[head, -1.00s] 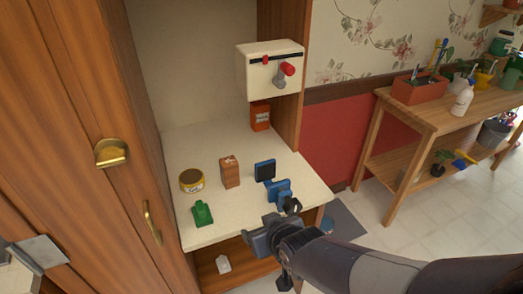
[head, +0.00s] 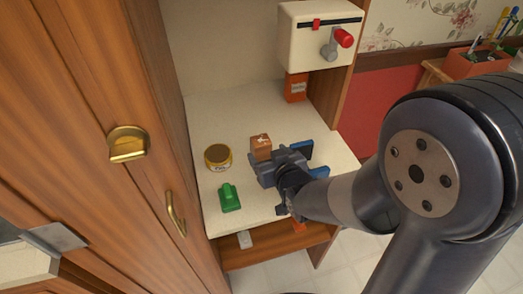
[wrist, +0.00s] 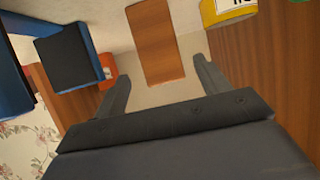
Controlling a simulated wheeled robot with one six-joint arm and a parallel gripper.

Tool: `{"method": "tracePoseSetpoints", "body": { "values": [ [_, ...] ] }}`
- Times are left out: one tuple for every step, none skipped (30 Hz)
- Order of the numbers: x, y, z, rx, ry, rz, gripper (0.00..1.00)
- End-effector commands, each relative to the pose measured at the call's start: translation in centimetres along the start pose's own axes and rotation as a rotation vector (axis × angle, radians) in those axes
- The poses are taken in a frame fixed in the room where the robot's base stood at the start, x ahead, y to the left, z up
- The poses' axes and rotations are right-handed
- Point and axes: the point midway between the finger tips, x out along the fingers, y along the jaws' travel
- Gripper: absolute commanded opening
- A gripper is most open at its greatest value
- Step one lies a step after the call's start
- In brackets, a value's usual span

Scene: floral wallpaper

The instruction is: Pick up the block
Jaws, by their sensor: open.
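The block (head: 261,143) is a small upright brown box on the pale counter, and its lower right part is hidden by my gripper in the head view. In the wrist view the block (wrist: 155,40) shows its plain brown face ahead of the jaws, roughly midway between them. My gripper (head: 274,163) is open and empty, low over the counter close to the block. In the wrist view the two fingers of my gripper (wrist: 160,78) stand wide apart. I cannot tell whether the fingertips reach past the block's near face.
A blue object (head: 301,149) is close to my gripper's right side; it fills the left of the wrist view (wrist: 75,55). A yellow can (head: 217,157) and a green item (head: 229,197) stand left. An orange box (head: 295,87) is behind, under a white box with a red-knobbed lever (head: 315,35).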

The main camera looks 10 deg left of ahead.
Motion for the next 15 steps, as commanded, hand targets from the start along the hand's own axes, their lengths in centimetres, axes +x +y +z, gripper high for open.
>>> {"method": "tracePoseSetpoints", "body": {
  "values": [
    [0.2, 0.0, 0.0, 0.0, -0.001, 0.0, 0.71],
    [0.3, 0.0, 0.0, 0.0, 0.0, 0.0, 0.71],
    [0.4, 0.0, 0.0, 0.0, 0.0, 0.0, 0.71],
    [0.5, 0.0, 0.0, 0.0, 0.0, 0.0, 0.71],
    [0.6, 0.0, -0.1, 0.0, 0.0, 0.0, 0.71],
    [0.9, -0.1, -0.2, 0.0, 0.0, 0.0, 0.71],
    [1.2, -0.1, -0.2, 0.0, -0.001, 0.0, 0.71],
    [1.5, -0.1, -0.2, 0.0, -0.002, 0.0, 0.71],
    [1.9, -0.2, -0.4, 0.0, -0.001, 0.0, 0.71],
    [2.3, -0.2, -0.4, 0.0, -0.002, -0.001, 0.71],
    [2.7, -0.2, -0.5, 0.0, -0.002, -0.001, 0.71],
    [3.1, -0.3, -0.6, 0.0, -0.002, -0.001, 0.71],
    [3.5, -0.3, -0.6, 0.0, -0.003, -0.001, 0.71],
    [3.9, -0.3, -0.5, 0.0, -0.002, 0.0, 0.71],
    [4.3, -0.3, -0.5, 0.0, -0.002, 0.0, 0.71]
  ]
}}
